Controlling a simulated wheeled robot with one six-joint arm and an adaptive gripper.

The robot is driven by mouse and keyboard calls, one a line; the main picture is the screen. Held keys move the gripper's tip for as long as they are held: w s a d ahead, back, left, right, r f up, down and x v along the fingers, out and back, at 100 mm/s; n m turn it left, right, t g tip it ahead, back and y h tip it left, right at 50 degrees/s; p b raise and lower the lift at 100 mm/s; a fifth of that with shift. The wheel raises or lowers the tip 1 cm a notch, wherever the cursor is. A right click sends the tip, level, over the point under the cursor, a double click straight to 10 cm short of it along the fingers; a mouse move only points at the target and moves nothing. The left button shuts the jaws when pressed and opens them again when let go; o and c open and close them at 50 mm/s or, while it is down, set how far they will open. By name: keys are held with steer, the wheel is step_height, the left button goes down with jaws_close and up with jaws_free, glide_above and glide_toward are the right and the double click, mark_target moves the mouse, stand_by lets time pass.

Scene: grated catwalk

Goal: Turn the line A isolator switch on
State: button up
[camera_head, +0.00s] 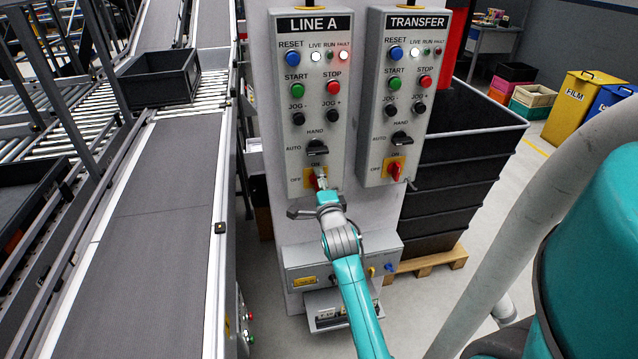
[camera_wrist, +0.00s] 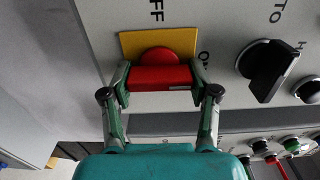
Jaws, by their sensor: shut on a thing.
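The LINE A panel (camera_head: 314,130) stands in the middle of the head view. Its isolator switch (camera_head: 314,180) is a red handle on a yellow plate at the panel's foot, partly hidden by my gripper (camera_head: 322,184). In the wrist view the red handle (camera_wrist: 160,78) lies between the two fingers of my gripper (camera_wrist: 160,86), which is shut on it, one finger at each end. The yellow plate (camera_wrist: 130,42) shows behind it. The handle lies lengthwise across the wrist picture, with a pale mark at its right end, on the side of the ON lettering; OFF is above.
The similar TRANSFER panel (camera_head: 405,100) stands close on the right, with its own red switch (camera_head: 395,168). A black selector knob (camera_head: 317,147) sits just above the LINE A isolator. A grey box (camera_head: 340,262) juts out below. A conveyor (camera_head: 165,220) runs along the left.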

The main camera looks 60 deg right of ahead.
steer(key=o, duration=1.2)
steer(key=shift+c, duration=0.2)
steer(key=v, duration=1.2)
steer(key=s+a+f+n+t+y, duration=0.1)
steer(key=s+a+f+n+y, duration=0.15)
steer(key=a+n, duration=0.4)
steer(key=s+a+f+n+t+y, duration=0.1)
steer(key=s+a+f+n+y, duration=0.2)
steer(key=a, duration=0.7)
steer(key=s+a+f+n+t+y, duration=0.15)
steer(key=a+f+n, duration=0.25)
steer(key=a, duration=0.4)
steer(key=s+a+r+n+y, duration=0.2)
steer(key=s+a+n+y, duration=0.4)
steer(key=s+a+n, duration=0.6)
steer(key=s+n, duration=0.2)
steer(key=s, duration=0.2)
steer(key=shift+y, duration=0.4)
